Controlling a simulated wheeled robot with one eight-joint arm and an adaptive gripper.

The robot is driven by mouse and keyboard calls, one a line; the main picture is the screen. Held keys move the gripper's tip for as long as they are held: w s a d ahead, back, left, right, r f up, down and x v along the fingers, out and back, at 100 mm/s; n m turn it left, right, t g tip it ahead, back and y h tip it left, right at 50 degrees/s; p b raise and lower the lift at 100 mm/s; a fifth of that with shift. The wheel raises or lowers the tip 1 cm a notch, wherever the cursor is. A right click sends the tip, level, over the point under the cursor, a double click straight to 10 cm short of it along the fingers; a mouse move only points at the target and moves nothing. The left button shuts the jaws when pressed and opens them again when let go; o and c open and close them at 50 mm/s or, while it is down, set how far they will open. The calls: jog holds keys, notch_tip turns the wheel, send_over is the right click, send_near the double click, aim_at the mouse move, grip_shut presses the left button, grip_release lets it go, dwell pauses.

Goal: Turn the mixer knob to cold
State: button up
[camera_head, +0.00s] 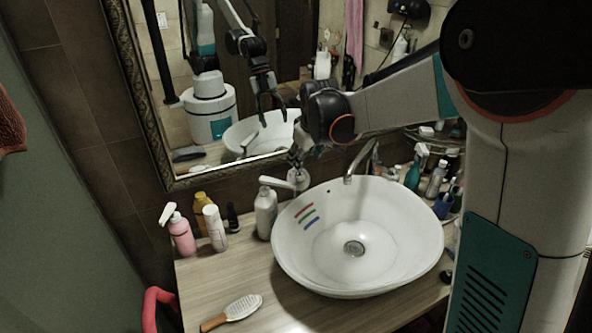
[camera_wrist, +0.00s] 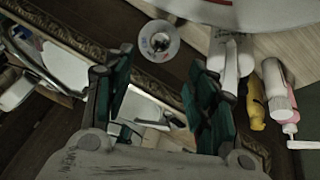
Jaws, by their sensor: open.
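The mixer knob (camera_wrist: 159,41) is a round, shiny dial with small red and blue marks, seen near the top middle of the wrist view. In the head view the knob (camera_head: 299,179) shows on the wall behind the basin, left of the curved spout (camera_head: 362,160). My gripper (camera_wrist: 155,78) is open and empty, its two green-padded fingers spread below the knob in the wrist view, with no visible contact. In the head view my gripper (camera_head: 299,155) is just above the knob, partly hard to make out. The knob's exact setting is too small to read.
The white basin (camera_head: 294,250) has red, green and blue stripes inside its left wall. A pump bottle (camera_head: 265,212) stands close left of the knob. A framed mirror (camera_head: 152,125) is behind. Bottles (camera_head: 412,175) crowd the right; a hairbrush (camera_head: 240,308) lies on the counter.

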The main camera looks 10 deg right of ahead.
aim_at(301, 175)
jog(key=b+x, duration=0.2)
jog(key=x, duration=1)
jog(key=shift+w+f, duration=0.1)
jog(key=shift+f, duration=0.25)
jog(key=shift+d, duration=0.1)
jog(key=c, duration=1)
